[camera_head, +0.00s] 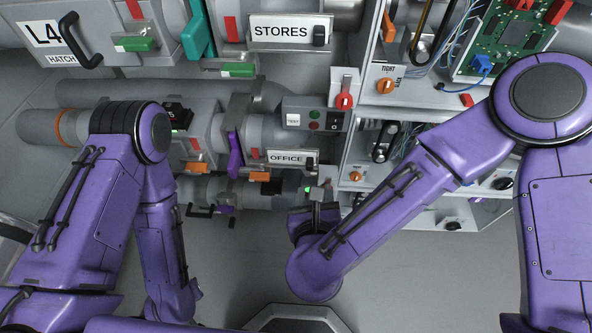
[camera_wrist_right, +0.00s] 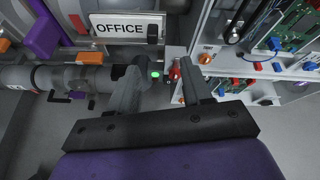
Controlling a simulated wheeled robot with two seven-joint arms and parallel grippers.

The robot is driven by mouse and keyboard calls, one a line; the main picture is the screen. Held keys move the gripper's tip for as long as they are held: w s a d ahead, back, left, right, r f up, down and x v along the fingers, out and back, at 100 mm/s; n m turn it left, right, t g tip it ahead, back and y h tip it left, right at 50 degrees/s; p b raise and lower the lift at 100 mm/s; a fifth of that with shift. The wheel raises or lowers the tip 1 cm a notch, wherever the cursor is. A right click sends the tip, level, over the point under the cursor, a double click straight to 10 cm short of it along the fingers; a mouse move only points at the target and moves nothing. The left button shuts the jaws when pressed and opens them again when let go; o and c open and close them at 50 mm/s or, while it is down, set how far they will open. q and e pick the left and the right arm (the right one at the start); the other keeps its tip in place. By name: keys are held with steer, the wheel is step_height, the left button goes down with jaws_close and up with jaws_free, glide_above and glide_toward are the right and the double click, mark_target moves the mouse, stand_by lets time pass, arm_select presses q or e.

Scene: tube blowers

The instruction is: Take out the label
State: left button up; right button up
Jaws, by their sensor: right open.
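The white OFFICE label (camera_head: 287,157) sits in a grey holder on the middle tube, with a dark catch (camera_head: 311,163) at its right end. In the right wrist view the OFFICE label (camera_wrist_right: 122,28) is at the top, with its dark catch (camera_wrist_right: 152,33). A white STORES label (camera_head: 281,32) is on the tube above. My right gripper (camera_head: 323,189) is below and a little right of the OFFICE label. In the wrist view its fingers (camera_wrist_right: 160,80) are apart and the label is beyond them, not touched. My left gripper is not visible; only the left arm shows.
A button box (camera_head: 312,117) stands above the OFFICE label's right end. Open cabinets with wires and a green circuit board (camera_head: 510,40) are at right. A lower tube (camera_wrist_right: 55,78) runs at left. An L4 HATCH plate (camera_head: 45,35) is at upper left. Grey floor below is clear.

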mark_target(310, 166)
steer(key=w+f+m, duration=0.1)
steer(key=w, duration=0.5)
steer(key=w+a+f+m, duration=0.1)
steer(key=w, duration=0.2)
steer(key=shift+w+a+f+m+t, duration=0.1)
steer(key=shift+w+f+m+t, duration=0.05)
steer(key=shift+f+m+t, duration=0.15)
jaws_close()
